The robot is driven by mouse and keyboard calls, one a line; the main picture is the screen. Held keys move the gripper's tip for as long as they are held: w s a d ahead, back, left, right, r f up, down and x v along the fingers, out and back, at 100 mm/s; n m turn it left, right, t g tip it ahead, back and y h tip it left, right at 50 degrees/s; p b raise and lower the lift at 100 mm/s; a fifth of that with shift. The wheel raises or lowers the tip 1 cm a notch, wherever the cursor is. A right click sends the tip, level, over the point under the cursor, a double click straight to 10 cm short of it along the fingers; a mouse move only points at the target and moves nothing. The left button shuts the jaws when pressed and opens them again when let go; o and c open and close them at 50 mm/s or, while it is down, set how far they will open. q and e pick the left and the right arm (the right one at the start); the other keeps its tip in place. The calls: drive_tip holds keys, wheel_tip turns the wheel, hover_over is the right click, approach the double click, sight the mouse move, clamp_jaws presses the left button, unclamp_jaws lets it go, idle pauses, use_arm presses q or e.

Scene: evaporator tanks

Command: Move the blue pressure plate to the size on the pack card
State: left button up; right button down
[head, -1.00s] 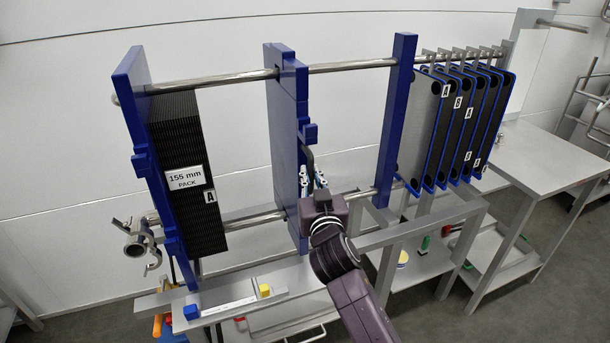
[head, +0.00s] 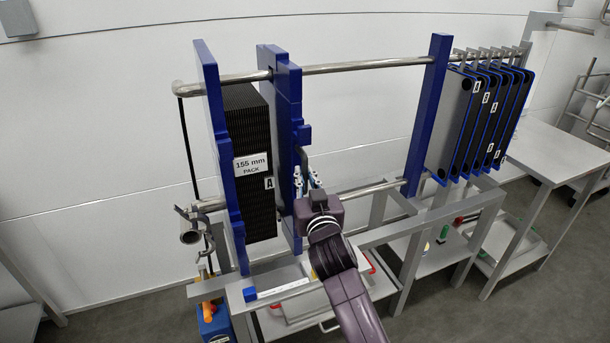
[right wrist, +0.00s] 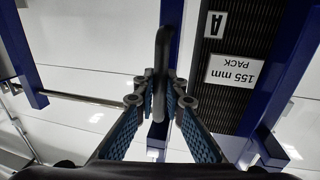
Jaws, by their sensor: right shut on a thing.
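The blue pressure plate (head: 286,120) hangs upright on the steel bars, just right of the black plate pack (head: 260,215). In the right wrist view a strip of pale wall shows between the pressure plate (right wrist: 171,25) and the pack (right wrist: 233,105). The white pack card (head: 251,165) reads "155 mm PACK". It also shows upside down in the right wrist view (right wrist: 233,72). My right gripper (head: 310,182) is shut on the dark handle (right wrist: 161,70) of the pressure plate. A pale scale strip (head: 285,288) with a blue block (head: 249,295) lies on the front rail; my arm hides its right part.
A blue fixed end plate (head: 217,160) stands left of the pack. A blue post (head: 436,110) stands at the right, with several hanging plates (head: 478,120) beyond it. The bars between pressure plate and post are clear. A grey table (head: 550,150) stands far right.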

drive_tip(key=shift+d, duration=0.3)
drive_tip(key=c, duration=2)
unclamp_jaws()
drive_tip(key=shift+w+d, duration=0.15)
drive_tip(key=shift+d, duration=0.1)
drive_tip(key=s, duration=0.4)
drive_tip(key=s+d, duration=0.1)
drive_tip(key=s, duration=0.7)
drive_tip(key=shift+d, duration=0.2)
